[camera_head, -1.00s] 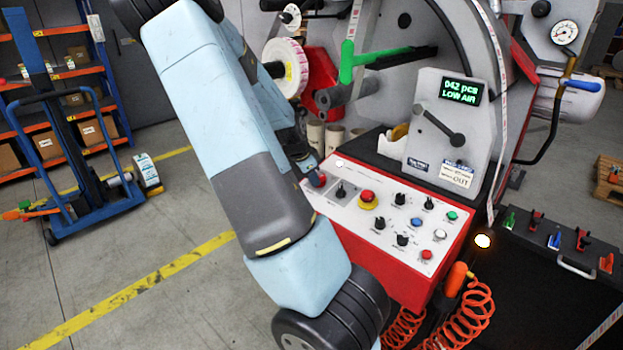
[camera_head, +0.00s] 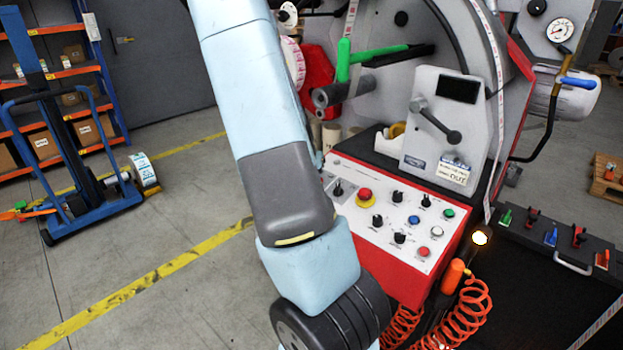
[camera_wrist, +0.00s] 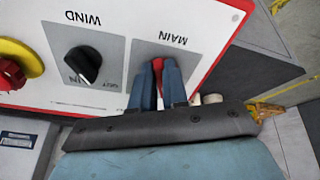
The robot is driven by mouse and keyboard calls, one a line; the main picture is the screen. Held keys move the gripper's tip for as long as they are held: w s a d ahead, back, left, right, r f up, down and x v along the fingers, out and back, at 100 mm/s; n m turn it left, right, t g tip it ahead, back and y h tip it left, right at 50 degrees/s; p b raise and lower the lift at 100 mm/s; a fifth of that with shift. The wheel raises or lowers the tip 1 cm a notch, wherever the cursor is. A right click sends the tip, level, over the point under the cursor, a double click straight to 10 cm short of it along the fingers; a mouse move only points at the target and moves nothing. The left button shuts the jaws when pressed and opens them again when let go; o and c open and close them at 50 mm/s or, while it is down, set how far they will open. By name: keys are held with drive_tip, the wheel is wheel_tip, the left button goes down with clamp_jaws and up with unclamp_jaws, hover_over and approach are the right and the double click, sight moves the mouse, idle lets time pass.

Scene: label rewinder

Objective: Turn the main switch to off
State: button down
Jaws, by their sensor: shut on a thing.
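The main switch (camera_wrist: 159,74) is a red knob on a grey plate marked MAIN, seen upside down in the wrist view. My gripper (camera_wrist: 158,72) has its two blue fingers on either side of the red knob, shut on it. The fingers hide much of the knob, so its exact angle is hard to tell. In the head view my arm hides the main switch and my gripper. The control panel (camera_head: 440,222) is white with a red body. The display (camera_head: 458,89) above it is dark.
Beside the main switch is the black WIND selector (camera_wrist: 84,64). Farther along is the red emergency button on a yellow collar (camera_head: 365,195). Several small knobs and buttons fill the panel's right part. Orange coiled hose (camera_head: 462,315) hangs in front. Open floor lies left.

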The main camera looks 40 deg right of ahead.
drive_tip(key=shift+d+n, duration=0.1)
drive_tip(key=shift+n, duration=0.5)
drive_tip(key=c, duration=1.1)
unclamp_jaws()
drive_tip(key=shift+c, duration=0.2)
drive_tip(key=shift+r, duration=0.1)
drive_tip(key=v, duration=1.3)
drive_tip(key=shift+r, duration=0.25)
drive_tip(key=shift+s, duration=0.1)
